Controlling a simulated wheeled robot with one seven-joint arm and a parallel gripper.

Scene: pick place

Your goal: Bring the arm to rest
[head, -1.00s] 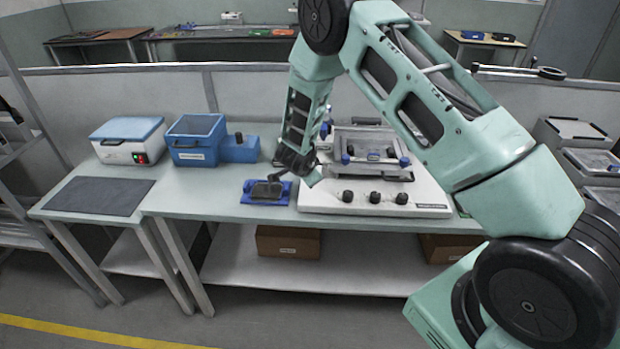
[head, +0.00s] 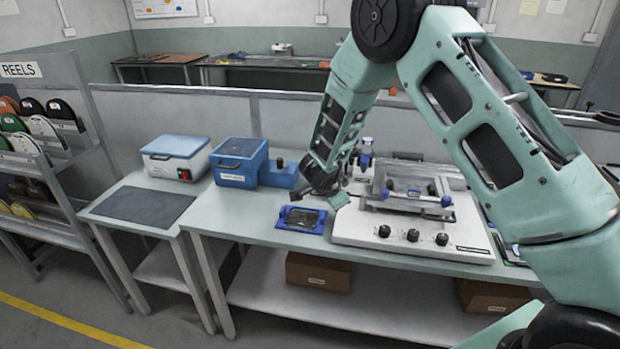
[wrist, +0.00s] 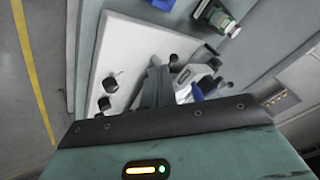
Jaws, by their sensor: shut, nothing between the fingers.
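My arm rises from the lower right of the head view, bends at the top and reaches down over the bench. My gripper (head: 322,190) hangs at its end, above the blue fixture's right edge and the left side of the white machine. Its fingers are small and partly hidden there. In the wrist view the gripper (wrist: 158,88) is shut and empty, with the machine behind it. The blue fixture (head: 288,216) lies on the bench with a dark flat piece in it. The white machine (head: 365,233) has black knobs and a framed top.
A dark mat (head: 140,205) lies on the left table. A reel rack (head: 50,150) stands far left. Brown boxes (head: 318,272) sit on the lower shelf.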

